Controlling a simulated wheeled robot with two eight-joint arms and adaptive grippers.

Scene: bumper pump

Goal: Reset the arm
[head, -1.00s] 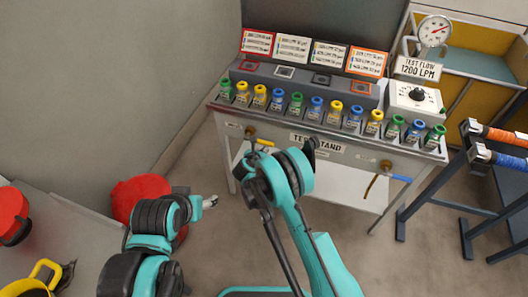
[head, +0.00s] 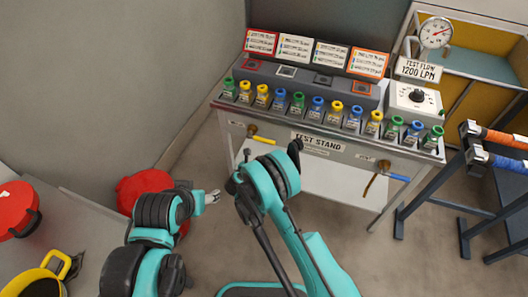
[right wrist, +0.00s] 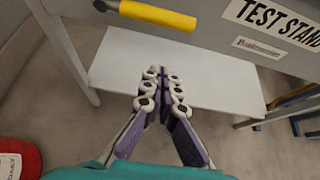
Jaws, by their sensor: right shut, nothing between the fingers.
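My right gripper (right wrist: 164,82) is shut and empty in the right wrist view, its fingers together in front of the white lower shelf (right wrist: 190,75) of the test stand. My right arm (head: 268,185) rises in front of the stand in the head view, where I cannot make out its fingers.
The test stand (head: 345,150) carries a row of colour-capped bottles, several label cards and a gauge (head: 435,32). A yellow handle (right wrist: 158,15) juts from its front. A rack with orange and blue rollers (head: 500,138) stands right.

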